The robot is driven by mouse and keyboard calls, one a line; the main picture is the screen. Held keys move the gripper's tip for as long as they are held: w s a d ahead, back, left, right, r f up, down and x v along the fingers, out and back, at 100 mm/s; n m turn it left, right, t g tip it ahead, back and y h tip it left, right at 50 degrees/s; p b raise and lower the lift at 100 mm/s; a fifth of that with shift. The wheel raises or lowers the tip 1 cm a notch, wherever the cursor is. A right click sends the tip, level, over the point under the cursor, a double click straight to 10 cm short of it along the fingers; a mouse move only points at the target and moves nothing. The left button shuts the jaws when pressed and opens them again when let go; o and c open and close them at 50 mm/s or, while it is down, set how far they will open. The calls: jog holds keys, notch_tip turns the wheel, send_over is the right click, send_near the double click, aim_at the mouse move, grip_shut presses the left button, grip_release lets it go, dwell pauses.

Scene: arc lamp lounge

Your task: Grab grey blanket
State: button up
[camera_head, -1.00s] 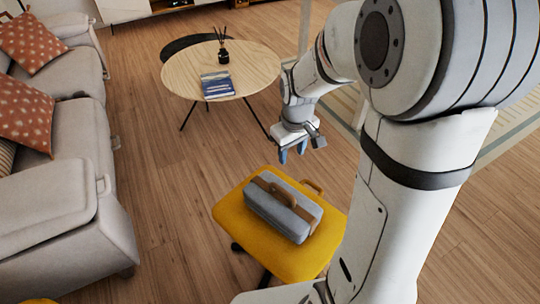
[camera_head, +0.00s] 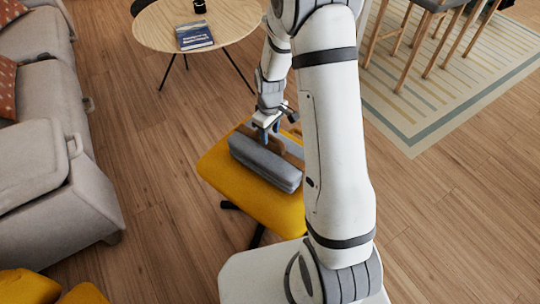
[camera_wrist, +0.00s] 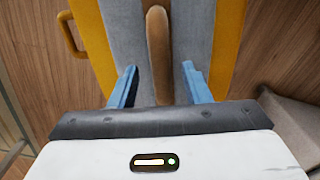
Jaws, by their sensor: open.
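A grey folded blanket (camera_head: 263,164) lies on the yellow seat (camera_head: 217,163) of a low stool. A brown strap with a raised handle (camera_wrist: 157,48) runs over its top, and the handle shows large in the wrist view. The blanket's grey cloth (camera_wrist: 195,35) lies on both sides of the handle there. My gripper (camera_wrist: 160,85) is open, with one blue finger on each side of the brown handle. In the head view my gripper (camera_head: 264,135) is over the blanket's far end. I cannot tell whether the fingers touch the cloth.
A round wooden table (camera_head: 230,25) with blue books (camera_head: 194,36) stands behind the stool. A grey sofa (camera_head: 60,185) is at the left. A striped rug (camera_head: 430,100) with tall wooden stools lies at the right. Bare wooden floor surrounds the yellow stool.

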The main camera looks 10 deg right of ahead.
aim_at(270, 149)
notch_tip(270, 149, down, 3)
jog(key=shift+r, duration=0.1)
grip_shut()
dwell(0.4)
jog(key=shift+r, duration=0.1)
dwell(0.8)
